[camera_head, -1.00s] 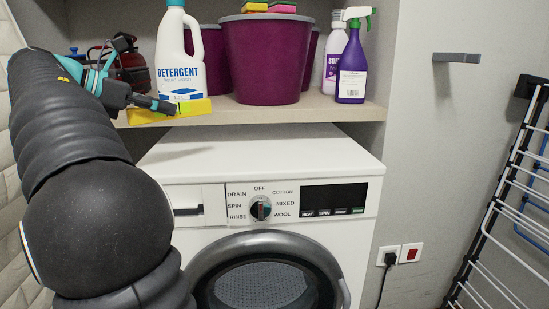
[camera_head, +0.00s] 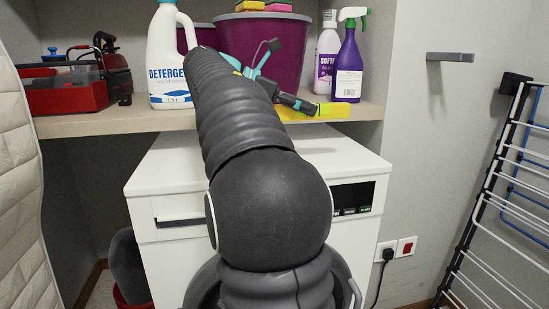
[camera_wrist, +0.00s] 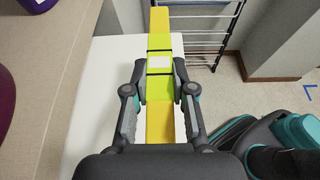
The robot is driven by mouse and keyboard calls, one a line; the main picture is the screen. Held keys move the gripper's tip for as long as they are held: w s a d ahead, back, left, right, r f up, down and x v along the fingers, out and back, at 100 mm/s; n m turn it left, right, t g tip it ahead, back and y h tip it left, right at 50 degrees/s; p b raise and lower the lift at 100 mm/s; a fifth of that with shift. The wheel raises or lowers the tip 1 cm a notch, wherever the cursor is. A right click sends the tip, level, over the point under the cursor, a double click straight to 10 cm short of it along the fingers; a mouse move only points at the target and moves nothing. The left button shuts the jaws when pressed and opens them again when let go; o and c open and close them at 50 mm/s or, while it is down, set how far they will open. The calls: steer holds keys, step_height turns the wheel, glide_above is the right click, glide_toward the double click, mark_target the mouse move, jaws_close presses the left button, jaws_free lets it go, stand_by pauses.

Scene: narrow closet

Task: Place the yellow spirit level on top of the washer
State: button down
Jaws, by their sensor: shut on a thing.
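The yellow spirit level (camera_head: 328,111) is held level in my gripper (camera_wrist: 160,68), with one finger on each side of it. In the wrist view the spirit level (camera_wrist: 160,22) points away from me, with black bands and a pale window between the fingers. The white washer (camera_head: 160,162) stands below the shelf, partly hidden by my arm. In the wrist view the washer top (camera_wrist: 112,75) shows beneath and left of the spirit level. In the head view the spirit level overlaps the shelf's front edge, and my gripper (camera_head: 300,105) is small there. The gap above the washer is unclear.
The shelf (camera_head: 100,122) above the washer holds a detergent bottle (camera_head: 168,75), a purple bucket (camera_head: 262,45), a purple spray bottle (camera_head: 349,70) and a red toolbox (camera_head: 65,95). A drying rack (camera_head: 490,200) stands at the right. The visible washer top is bare.

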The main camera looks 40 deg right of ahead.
steer(key=w+a+f, duration=0.2)
steer(key=w+a+f+b, duration=0.1)
steer(key=a+f, duration=0.1)
steer(key=a, duration=0.1)
steer(key=w+a+f+b, duration=0.1)
steer(key=w+a+f, duration=0.1)
steer(key=a, duration=0.1)
steer(key=shift+w+a+f, duration=0.1)
steer(key=shift+w+a, duration=0.1)
steer(key=shift+w, duration=0.1)
steer(key=shift+f+b, duration=0.85)
steer(key=shift+f, duration=1.1)
steer(key=shift+f, duration=0.15)
steer(key=c, duration=1)
jaws_free()
